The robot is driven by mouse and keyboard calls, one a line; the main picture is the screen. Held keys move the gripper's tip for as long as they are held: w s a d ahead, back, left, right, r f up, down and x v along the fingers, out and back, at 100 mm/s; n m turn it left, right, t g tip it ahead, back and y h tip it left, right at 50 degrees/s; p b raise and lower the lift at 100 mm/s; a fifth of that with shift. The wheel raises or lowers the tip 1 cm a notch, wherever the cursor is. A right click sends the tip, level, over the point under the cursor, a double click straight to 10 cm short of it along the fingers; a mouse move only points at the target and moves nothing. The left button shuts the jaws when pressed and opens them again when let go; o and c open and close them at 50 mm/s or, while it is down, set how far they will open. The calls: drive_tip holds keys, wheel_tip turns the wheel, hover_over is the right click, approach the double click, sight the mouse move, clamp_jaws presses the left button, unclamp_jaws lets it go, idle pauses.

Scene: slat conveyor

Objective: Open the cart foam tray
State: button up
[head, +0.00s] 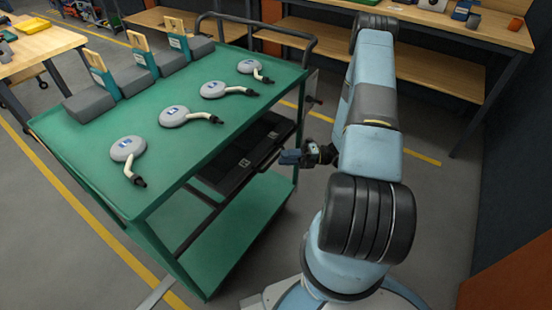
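A green cart (85,150) stands left of centre, and the dark foam tray (228,177) sits under its top shelf on the side facing me. The tray's black surface shows below the top's edge, with a small light mark near its middle. How far it is drawn out is hard to tell. My gripper (292,157) is beside the tray's outer right side, at about its height, pointing left. A gap of floor seems to show between them. The fingers are small and dark, so whether they are open or shut cannot be seen.
Several grey discs with curved white stems (173,116) lie on the cart top, beside grey blocks with wooden pieces (90,101) at its far edge. A lower green shelf (240,225) is empty. Workbenches stand behind (440,22) and at the upper left (45,42).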

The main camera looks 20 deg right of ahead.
sight(275, 158)
drive_tip(key=shift+w+a+r, duration=0.1)
drive_tip(key=shift+a, duration=0.6)
drive_tip(key=shift+w+a+r, duration=0.15)
drive_tip(key=shift+a, duration=0.6)
drive_tip(key=shift+w+a+r, duration=0.1)
drive_tip(key=shift+a, duration=0.6)
drive_tip(key=shift+c, duration=0.4)
clamp_jaws()
